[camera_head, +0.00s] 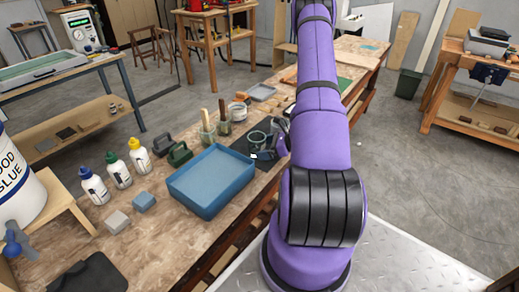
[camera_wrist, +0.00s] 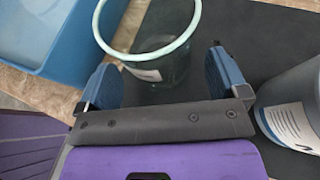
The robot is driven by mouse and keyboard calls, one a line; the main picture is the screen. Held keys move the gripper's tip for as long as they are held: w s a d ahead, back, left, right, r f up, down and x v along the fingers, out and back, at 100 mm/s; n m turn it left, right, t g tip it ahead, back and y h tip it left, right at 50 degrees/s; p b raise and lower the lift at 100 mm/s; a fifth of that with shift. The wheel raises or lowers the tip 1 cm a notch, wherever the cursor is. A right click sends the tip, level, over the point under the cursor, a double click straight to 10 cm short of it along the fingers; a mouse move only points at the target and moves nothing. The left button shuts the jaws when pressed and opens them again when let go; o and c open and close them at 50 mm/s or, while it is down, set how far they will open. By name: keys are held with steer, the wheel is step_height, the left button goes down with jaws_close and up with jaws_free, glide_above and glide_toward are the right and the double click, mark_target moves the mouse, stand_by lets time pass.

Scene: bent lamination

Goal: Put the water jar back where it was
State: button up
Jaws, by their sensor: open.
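The water jar, clear glass with a pale green rim and a white label, stands on a dark mat in the wrist view (camera_wrist: 160,66). It also shows in the head view (camera_head: 257,139). My gripper (camera_wrist: 162,72) is open, with one blue-padded finger on each side of the jar's near part. The fingers look apart from the glass. In the head view my arm hides most of my gripper. The dark mat (camera_wrist: 225,22) lies under the jar.
A grey labelled can (camera_wrist: 290,112) stands close to the right finger. A blue tray (camera_head: 211,181) lies left of the jar, near the bench edge. Jars with brushes (camera_head: 207,132) stand behind it.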

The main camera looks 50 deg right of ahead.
steer(key=v, duration=0.9)
steer(key=shift+r, duration=0.1)
steer(key=w+a+r+n+g+y, duration=0.2)
steer(key=w+a+r+n+g, duration=0.15)
steer(key=a+r+n, duration=0.55)
steer(key=w+a+r+n+g+y, duration=0.1)
steer(key=w+a+r+n+g, duration=0.3)
steer(key=a+r, duration=0.8)
steer(key=s+a+r+n+h, duration=0.4)
steer(key=s+a+r+n, duration=0.3)
steer(key=r, duration=0.3)
steer(key=s+a+r+n+h, duration=0.5)
steer(key=s+a+r+n, duration=0.3)
steer(key=s+r+n, duration=0.1)
steer(key=shift+s+r+n+t, duration=0.25)
steer(key=shift+r+n+t, duration=0.2)
steer(key=shift+n, duration=0.35)
